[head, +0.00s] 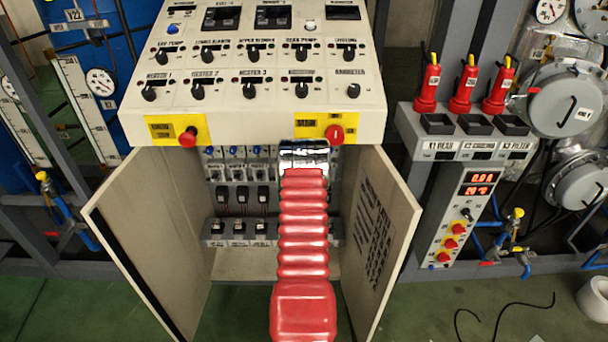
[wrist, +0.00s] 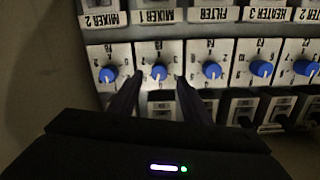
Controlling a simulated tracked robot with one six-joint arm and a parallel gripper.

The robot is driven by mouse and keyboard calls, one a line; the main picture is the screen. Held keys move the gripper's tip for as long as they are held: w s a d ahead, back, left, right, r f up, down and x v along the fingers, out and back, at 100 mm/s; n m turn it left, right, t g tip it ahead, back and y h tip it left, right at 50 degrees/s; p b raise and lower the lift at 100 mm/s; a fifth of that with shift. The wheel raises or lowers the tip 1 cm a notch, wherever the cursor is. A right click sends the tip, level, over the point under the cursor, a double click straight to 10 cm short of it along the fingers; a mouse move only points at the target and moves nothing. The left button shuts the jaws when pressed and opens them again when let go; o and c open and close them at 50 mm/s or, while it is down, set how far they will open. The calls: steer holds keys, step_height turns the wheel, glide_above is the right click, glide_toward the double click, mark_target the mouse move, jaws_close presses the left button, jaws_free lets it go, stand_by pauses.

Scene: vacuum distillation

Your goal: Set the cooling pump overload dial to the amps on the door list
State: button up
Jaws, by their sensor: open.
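In the wrist view, which shows labels upside down, a row of blue overload dials sits on white plates. One blue dial (wrist: 159,72), under the label MIXER 1 (wrist: 155,16), lies between the fingertips of my open gripper (wrist: 158,77). I cannot tell whether the fingers touch it. I see no cooling pump label here. In the head view, small blue dials (head: 212,152) show inside the open cabinet, partly hidden by my red arm. The gripper itself is hidden there. The door list (head: 375,232) is on the inner right door; its text is too small to read.
The left door (head: 150,235) and right door (head: 385,220) stand open beside my arm. The sloped control panel (head: 250,90) overhangs the opening. In the wrist view, more blue dials (wrist: 212,71) sit close to the right, with dark breakers (wrist: 277,108) below.

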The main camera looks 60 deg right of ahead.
steer(key=v, duration=0.9)
steer(key=shift+w, duration=0.1)
steer(key=n, duration=0.5)
steer(key=shift+f+h, duration=0.3)
steer(key=shift+f, duration=0.1)
steer(key=shift+d, duration=0.15)
steer(key=x, duration=1.3)
steer(key=shift+d, duration=0.25)
steer(key=shift+w+f, duration=0.1)
steer(key=shift+c, duration=0.2)
steer(key=c, duration=1)
